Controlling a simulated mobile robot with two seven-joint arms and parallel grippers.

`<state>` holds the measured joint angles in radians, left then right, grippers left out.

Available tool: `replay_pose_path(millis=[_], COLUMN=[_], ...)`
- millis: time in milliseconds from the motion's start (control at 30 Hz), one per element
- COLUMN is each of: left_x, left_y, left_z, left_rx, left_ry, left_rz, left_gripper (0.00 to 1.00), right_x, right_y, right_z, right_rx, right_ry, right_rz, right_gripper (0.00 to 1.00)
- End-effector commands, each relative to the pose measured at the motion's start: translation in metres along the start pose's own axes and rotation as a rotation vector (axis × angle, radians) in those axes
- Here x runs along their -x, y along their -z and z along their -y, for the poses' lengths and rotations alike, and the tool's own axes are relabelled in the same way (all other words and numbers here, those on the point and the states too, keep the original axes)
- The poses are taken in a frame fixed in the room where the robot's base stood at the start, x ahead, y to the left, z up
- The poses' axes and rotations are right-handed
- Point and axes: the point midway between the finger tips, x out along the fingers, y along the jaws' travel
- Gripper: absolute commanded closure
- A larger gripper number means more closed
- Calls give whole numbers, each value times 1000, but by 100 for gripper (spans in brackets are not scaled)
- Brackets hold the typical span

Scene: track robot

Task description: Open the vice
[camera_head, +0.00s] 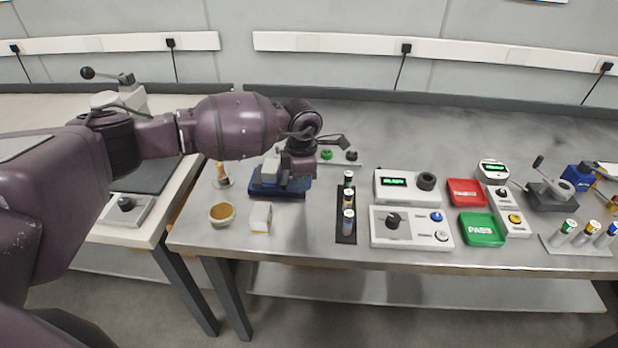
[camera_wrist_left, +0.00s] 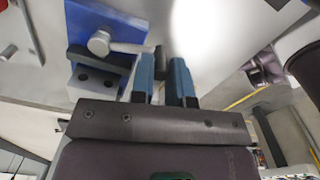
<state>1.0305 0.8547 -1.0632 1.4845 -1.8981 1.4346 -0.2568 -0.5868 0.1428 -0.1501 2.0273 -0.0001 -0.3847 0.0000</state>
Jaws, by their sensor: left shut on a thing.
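The blue vice (camera_head: 265,182) sits on the left part of the metal workbench, partly hidden by my left gripper. In the left wrist view, the vice (camera_wrist_left: 95,20) shows its blue body, dark jaw and a metal handle (camera_wrist_left: 125,47) running from a round boss towards my fingers. My left gripper (camera_head: 290,184) reaches the vice from above at its right side. In the left wrist view, the blue fingers of my left gripper (camera_wrist_left: 164,75) are shut on the dark end of the handle. My right gripper is not in view.
A bowl (camera_head: 221,213) and a small white block (camera_head: 261,217) stand in front of the vice. A dark rack of batteries (camera_head: 346,228) is to its right, beside white instrument boxes (camera_head: 405,187). Red (camera_head: 466,192) and green (camera_head: 482,229) trays lie farther right.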

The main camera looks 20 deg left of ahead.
Motion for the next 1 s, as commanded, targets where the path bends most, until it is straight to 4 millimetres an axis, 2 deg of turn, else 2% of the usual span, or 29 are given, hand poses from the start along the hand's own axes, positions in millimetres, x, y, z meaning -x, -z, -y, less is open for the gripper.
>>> replay_pose_path(millis=[400, 1000], left_x=[0, 0], left_y=[13, 16], left_z=[-2, -2], left_rx=[-217, -257], left_ry=[0, -1], left_rz=[0, 0], left_gripper=[100, 100], right_x=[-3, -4], right_y=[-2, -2], right_z=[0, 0], right_rx=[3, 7], right_ry=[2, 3], right_rz=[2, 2], right_gripper=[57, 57])
